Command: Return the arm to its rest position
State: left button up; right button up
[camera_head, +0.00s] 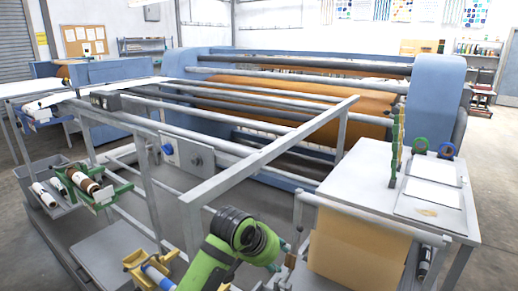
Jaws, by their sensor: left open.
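My left arm, green and black, rises from the bottom centre of the head view. Its dark end, with my left gripper (262,243), is in front of the grey frame of the press, left of the brown panel under the white side table. The gripper is open; its fingers are hard to make out against the black arm parts. I see nothing held in it. My right gripper is not in view. The calender press (437,95), with blue end housings and a wide orange-brown sheet (300,98), stands behind the frame.
A grey rail frame (270,153) runs close beyond my arm. The white table (365,165) with papers (433,191) stands at the right, above a brown panel (350,250). A green holder (97,190) with a roll and a yellow holder (135,262) are at the left. Floor shows at the far right.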

pick_arm(q)
jog(key=s+a+f+n+y, duration=0.1)
jog(key=s+a+f+n, duration=0.2)
jog(key=s+a+f, duration=1.15)
jog(key=s+a+f+n+g+y, duration=0.1)
jog(key=s+a+f+y, duration=0.1)
jog(key=s+a, duration=0.5)
jog(key=s+a+f+g+y, duration=0.1)
jog(key=s+a+f, duration=0.15)
jog(key=s, duration=0.85)
notch_tip(320, 180, down, 23)
jog(key=s+g, duration=0.1)
jog(key=s, duration=0.2)
jog(key=s+a+f+g, duration=0.1)
jog(key=s+a+f, duration=0.2)
jog(key=s+f, duration=1)
jog(key=shift+s+f+g+y, duration=0.3)
jog(key=shift+s+f+y, duration=0.1)
jog(key=shift+s, duration=0.7)
jog(key=shift+a, duration=0.1)
